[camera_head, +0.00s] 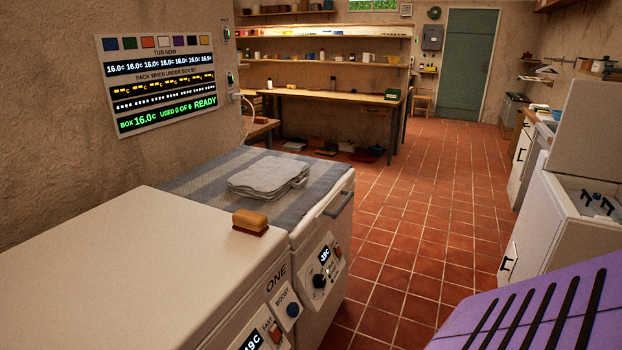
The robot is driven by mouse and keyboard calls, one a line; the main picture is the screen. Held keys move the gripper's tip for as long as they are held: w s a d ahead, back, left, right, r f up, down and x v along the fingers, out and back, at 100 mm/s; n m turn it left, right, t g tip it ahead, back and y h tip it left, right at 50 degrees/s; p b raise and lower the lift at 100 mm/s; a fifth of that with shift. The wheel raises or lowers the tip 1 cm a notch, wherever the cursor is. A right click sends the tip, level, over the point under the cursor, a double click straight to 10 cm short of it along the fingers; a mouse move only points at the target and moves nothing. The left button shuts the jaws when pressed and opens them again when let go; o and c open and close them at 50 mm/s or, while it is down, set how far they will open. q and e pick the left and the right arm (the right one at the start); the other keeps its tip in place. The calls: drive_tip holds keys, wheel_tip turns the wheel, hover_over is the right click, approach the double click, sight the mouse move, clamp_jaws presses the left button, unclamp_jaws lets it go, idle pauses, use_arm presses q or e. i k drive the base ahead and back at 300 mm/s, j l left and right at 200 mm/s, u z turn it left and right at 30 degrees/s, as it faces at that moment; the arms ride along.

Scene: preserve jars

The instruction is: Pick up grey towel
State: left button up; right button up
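A folded, light grey towel (268,177) lies in a small stack on a blue-grey striped cloth (205,178). The cloth covers the lid of the farther white chest unit. Nothing touches the towel from above, and its whole top shows. Neither of my grippers is in the camera_head view.
A brush with a tan top (250,219) sits on the nearer white chest lid (130,250), close to the towel. A purple slotted panel (545,315) fills the lower right corner. A display board (158,83) hangs on the left wall. The tiled floor (420,220) is clear.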

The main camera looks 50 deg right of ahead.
sight(268, 179)
drive_tip(key=j+z, duration=0.1)
drive_tip(key=z, duration=0.4)
drive_tip(key=k+z, duration=0.15)
drive_tip(key=z, duration=0.3)
drive_tip(key=k+z, duration=0.1)
drive_tip(key=z, duration=0.4)
